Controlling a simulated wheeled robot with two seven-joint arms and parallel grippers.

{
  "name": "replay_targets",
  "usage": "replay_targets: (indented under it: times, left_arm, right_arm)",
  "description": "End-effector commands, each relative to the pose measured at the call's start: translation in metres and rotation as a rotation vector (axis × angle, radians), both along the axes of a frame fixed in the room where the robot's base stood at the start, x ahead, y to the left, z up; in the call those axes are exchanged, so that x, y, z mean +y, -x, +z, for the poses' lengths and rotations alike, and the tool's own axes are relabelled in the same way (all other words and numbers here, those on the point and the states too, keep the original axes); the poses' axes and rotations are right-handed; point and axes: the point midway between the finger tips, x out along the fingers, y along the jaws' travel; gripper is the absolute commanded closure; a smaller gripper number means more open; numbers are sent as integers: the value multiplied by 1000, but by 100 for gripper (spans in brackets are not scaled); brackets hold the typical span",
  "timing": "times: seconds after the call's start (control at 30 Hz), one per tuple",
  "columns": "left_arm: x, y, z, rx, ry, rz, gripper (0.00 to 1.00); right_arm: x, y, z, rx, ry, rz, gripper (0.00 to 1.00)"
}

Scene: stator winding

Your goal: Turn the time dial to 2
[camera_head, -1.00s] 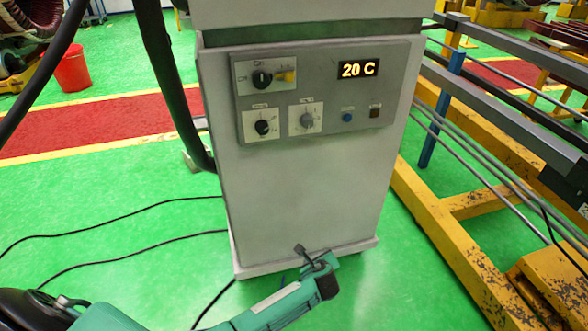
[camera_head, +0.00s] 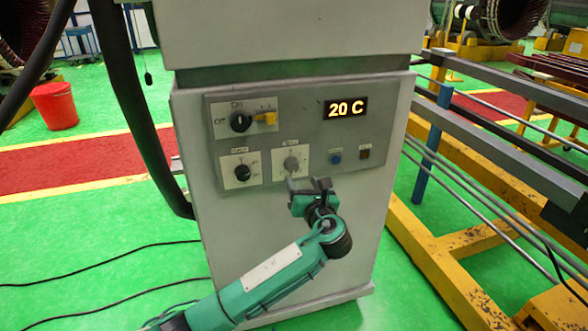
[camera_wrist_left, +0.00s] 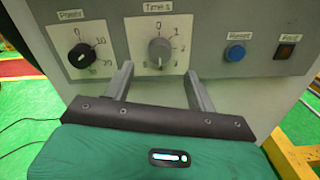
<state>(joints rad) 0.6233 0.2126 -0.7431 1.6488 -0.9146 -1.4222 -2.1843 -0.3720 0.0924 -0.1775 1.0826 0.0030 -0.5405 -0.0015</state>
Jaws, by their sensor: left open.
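The time dial (camera_head: 291,164) is a grey knob on a pale plate at the lower middle of the grey control panel. In the left wrist view the time dial (camera_wrist_left: 159,51) sits under the label "Time s", with 0 at the top of its scale and 1 at the upper right. Its grip stands about vertical; its exact setting is hard to read. My left gripper (camera_head: 308,185) is just below the dial, open and empty. In the left wrist view my left gripper (camera_wrist_left: 159,71) has one finger either side of the dial's line, apart from the knob. My right gripper is out of view.
The black power dial (camera_head: 242,172) is left of the time dial. A larger black selector (camera_head: 240,121) is above it. A blue reset button (camera_head: 336,157) and a dark fault light (camera_head: 364,154) are to the right. Yellow rails (camera_head: 440,255) stand right.

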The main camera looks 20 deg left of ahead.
Motion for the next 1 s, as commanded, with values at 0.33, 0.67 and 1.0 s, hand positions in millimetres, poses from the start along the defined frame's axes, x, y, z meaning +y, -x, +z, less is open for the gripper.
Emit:
replay_targets:
  times: [0.33,0.67,1.0]
  left_arm:
    - [35,-52,0,1,0,1,43]
    - [43,-63,-1,1,1,-1,43]
    - [43,-63,-1,1,1,-1,82]
  right_arm:
    - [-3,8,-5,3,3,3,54]
    - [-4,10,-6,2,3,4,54]
    - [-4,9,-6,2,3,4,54]
